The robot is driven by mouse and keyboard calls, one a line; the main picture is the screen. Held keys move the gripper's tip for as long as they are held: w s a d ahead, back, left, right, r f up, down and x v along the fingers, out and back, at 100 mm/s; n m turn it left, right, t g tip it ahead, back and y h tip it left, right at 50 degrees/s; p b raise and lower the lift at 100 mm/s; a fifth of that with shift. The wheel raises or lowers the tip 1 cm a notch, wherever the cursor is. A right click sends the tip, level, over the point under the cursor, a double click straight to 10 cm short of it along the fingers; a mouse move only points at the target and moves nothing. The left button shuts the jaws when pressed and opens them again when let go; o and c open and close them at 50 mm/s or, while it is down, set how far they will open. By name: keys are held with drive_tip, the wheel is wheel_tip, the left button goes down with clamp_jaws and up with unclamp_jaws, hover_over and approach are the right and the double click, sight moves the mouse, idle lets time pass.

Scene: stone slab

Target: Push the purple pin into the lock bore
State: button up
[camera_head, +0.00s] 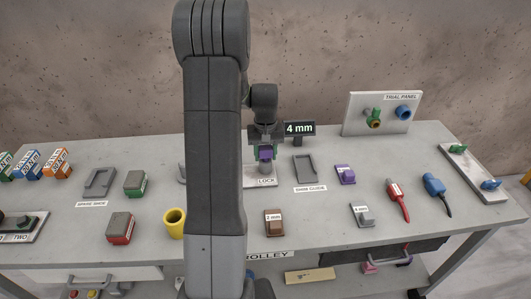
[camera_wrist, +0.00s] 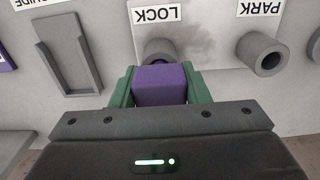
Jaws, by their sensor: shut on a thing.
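The purple pin (camera_wrist: 160,84) is between the green fingers of my gripper (camera_wrist: 161,88) in the wrist view. My gripper is shut on it. The grey lock bore (camera_wrist: 158,47), a round tube under the upside-down LOCK label, is just beyond the pin and in line with it. The pin hides its lower part, so I cannot tell whether the pin touches or enters it. In the head view the purple pin (camera_head: 265,153) and my gripper (camera_head: 265,150) are above the LOCK plate (camera_head: 259,172), partly behind my arm.
An empty grey bore (camera_wrist: 262,54) marked PARK is to the right in the wrist view. A grey shim guide (camera_head: 304,168) and a purple block (camera_head: 345,174) lie right of the lock. A display (camera_head: 299,128) reading 4 mm stands behind. A yellow cup (camera_head: 175,223) is front left.

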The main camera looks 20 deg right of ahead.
drive_tip(key=shift+f+b, duration=0.5)
drive_tip(key=shift+f, duration=0.25)
drive_tip(key=o, duration=1.2)
wheel_tip(320, 180, up, 14)
drive_tip(key=shift+f+b, duration=0.1)
drive_tip(key=shift+b, duration=0.5)
drive_tip(key=shift+f, duration=0.1)
wheel_tip(320, 180, down, 14)
drive_tip(key=shift+r+p, duration=0.15)
drive_tip(key=shift+p, duration=0.55)
drive_tip(key=shift+r, duration=0.35)
